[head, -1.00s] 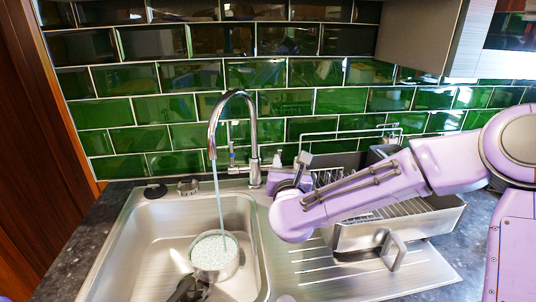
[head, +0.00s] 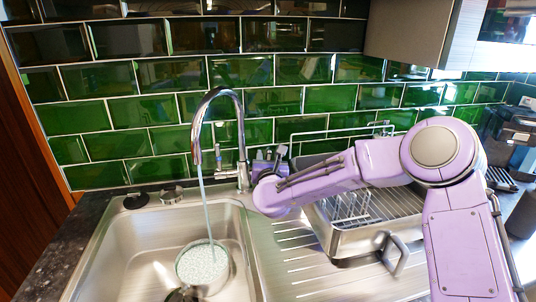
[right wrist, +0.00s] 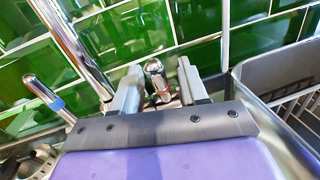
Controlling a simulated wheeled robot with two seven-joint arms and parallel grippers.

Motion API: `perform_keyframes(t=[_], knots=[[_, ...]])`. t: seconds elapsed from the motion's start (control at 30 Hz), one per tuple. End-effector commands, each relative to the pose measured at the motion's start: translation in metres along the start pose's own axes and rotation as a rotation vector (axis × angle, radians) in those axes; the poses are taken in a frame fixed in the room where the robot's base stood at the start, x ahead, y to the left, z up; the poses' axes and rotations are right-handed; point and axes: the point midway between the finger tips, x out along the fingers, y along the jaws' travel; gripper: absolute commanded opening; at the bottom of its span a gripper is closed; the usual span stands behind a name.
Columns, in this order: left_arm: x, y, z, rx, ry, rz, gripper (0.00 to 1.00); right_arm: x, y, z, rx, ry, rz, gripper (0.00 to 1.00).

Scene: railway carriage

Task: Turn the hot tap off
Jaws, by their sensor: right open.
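The chrome swan-neck tap (head: 237,140) stands behind the sink, with water (head: 204,210) running from its spout into a pan (head: 203,264). In the right wrist view, the hot lever (right wrist: 156,76) has a red ring and a rounded chrome end. The cold lever (right wrist: 47,95), with a blue ring, is at the left beside the spout column (right wrist: 72,45). My right gripper (right wrist: 160,88) is open, with one finger on each side of the hot lever; I cannot tell whether either touches it. In the head view my forearm hides most of that gripper. My left gripper is out of view.
The steel sink (head: 120,250) lies at the left. A dish rack (head: 345,240) stands on the drainer (head: 295,255), beneath and beside my right arm. Green wall tiles (head: 240,70) rise close behind the tap. A black plug (head: 135,200) sits at the sink's back rim.

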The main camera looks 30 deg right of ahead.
Motion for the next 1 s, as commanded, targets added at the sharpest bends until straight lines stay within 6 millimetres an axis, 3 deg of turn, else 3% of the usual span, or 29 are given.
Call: perform_keyframes(t=[0.27, 0.3, 0.4, 0.43, 0.73, 1.0], knots=[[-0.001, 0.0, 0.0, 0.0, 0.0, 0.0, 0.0, 0.004, 0.0, -0.001, 0.0, 0.001, 0.001, 0.43], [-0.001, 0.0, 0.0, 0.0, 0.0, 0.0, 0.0, 0.004, 0.0, -0.001, 0.0, 0.001, 0.001, 0.37], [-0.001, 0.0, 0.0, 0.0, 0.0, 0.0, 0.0, 0.004, 0.0, -0.001, 0.0, 0.001, 0.0, 0.04], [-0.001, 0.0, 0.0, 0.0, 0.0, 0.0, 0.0, 0.004, 0.0, -0.001, 0.001, 0.001, 0.0, 0.0], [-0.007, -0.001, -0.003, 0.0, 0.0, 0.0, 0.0, 0.005, 0.0, 0.003, -0.001, 0.021, -0.003, 0.0], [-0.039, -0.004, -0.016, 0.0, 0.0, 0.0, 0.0, 0.014, 0.001, 0.013, -0.021, 0.154, -0.019, 0.0]])
